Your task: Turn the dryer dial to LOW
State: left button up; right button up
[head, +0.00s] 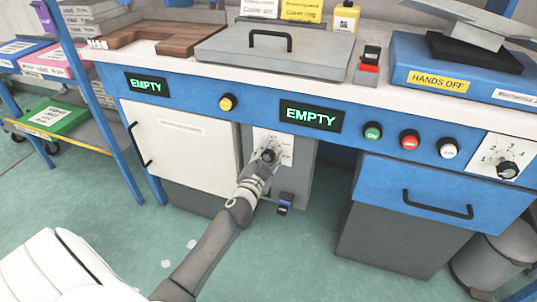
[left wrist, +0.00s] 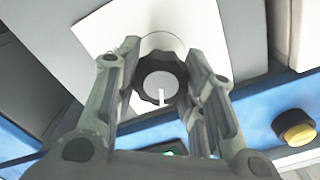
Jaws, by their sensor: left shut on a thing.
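A black dial (left wrist: 161,78) with a pale face and a white pointer mark sits between the fingers of my left gripper (left wrist: 162,100) in the left wrist view. The fingers are shut on it from both sides. The mark points down in that picture. In the head view my left gripper (head: 268,156) reaches the white dial plate (head: 286,146) on the grey cabinet front, below the right EMPTY display (head: 311,115). The gripper hides the dial and part of the plate there, and the plate's lettering is too small to read. My right gripper is not in view.
A yellow button (head: 227,102) is up and left of the plate. Green (head: 373,131), red (head: 410,139) and white (head: 448,147) buttons and another dial (head: 507,170) are to the right. A pedal-like part (head: 285,205) is below. A drawer handle (head: 437,204) sticks out at right.

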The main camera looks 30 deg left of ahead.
pick_arm(q)
jog(key=m, duration=0.3)
jog(key=shift+d+m, duration=0.1)
jog(key=shift+m, duration=0.2)
jog(key=m, duration=0.3)
jog(key=shift+f, duration=0.15)
jog(key=shift+m, duration=0.3)
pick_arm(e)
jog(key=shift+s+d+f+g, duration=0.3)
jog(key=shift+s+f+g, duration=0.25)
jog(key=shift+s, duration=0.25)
pick_arm(q)
jog(key=o, duration=1)
jog(key=shift+s, duration=0.1)
jog(key=v, duration=1.1)
jog(key=shift+s, duration=0.4)
